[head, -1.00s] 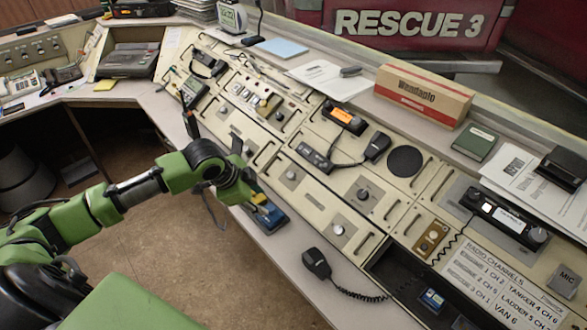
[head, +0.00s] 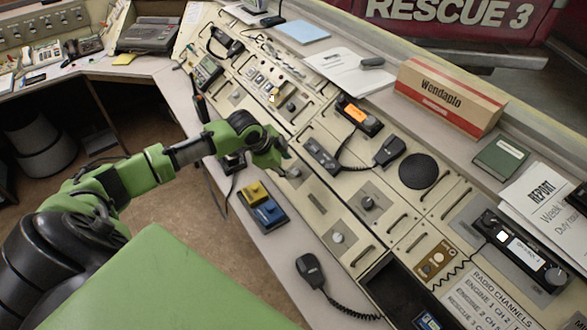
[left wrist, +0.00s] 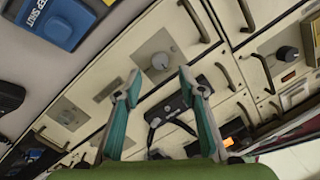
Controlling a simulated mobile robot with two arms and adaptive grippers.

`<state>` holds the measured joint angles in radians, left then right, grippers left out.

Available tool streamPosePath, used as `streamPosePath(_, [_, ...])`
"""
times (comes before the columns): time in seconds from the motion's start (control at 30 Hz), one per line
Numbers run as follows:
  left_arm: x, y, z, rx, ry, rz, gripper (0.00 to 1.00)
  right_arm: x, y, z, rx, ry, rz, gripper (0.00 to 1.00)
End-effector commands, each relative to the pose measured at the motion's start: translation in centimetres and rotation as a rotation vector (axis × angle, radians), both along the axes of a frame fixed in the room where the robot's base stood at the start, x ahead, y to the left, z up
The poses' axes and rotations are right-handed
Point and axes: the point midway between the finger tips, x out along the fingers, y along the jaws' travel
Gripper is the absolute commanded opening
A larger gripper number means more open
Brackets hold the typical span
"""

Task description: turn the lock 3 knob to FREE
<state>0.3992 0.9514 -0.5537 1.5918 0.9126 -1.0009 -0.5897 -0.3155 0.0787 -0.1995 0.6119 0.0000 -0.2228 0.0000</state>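Several round knobs sit on square grey plates along the sloped console (head: 335,185). Their labels are too small to read, so I cannot tell which is lock 3. A silver knob (head: 294,172) lies just below my left gripper (head: 282,158) in the head view. In the left wrist view, what looks like the same knob (left wrist: 160,61) shows between and beyond the open, empty fingers (left wrist: 157,86), apparently untouched. A dark knob (head: 367,203) and another silver knob (head: 338,238) sit farther right. My right gripper is not in view.
A yellow and blue switch box (head: 263,208) lies on the near ledge. A handset (head: 321,156) and an orange-lit radio (head: 358,114) stand behind the nearby knob. Bar handles rise from the panels. A corded microphone (head: 311,268) lies at the front right.

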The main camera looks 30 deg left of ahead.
Motion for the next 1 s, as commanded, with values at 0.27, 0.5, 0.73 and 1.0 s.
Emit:
streamPosePath(0.27, [2.2,-0.4,-3.8,-0.002,0.0,0.0,0.37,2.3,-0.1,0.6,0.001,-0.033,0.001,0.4])
streamPosePath(0.5, [2.8,-0.6,-5.1,0.0,0.001,-0.001,0.37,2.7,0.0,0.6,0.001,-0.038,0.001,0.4])
streamPosePath(0.73, [2.9,-0.6,-5.1,-0.001,0.0,-0.002,0.37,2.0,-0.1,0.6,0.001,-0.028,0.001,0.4])
streamPosePath(1.0, [2.9,-0.6,-5.1,0.0,0.001,-0.001,0.0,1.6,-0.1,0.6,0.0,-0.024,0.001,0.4])
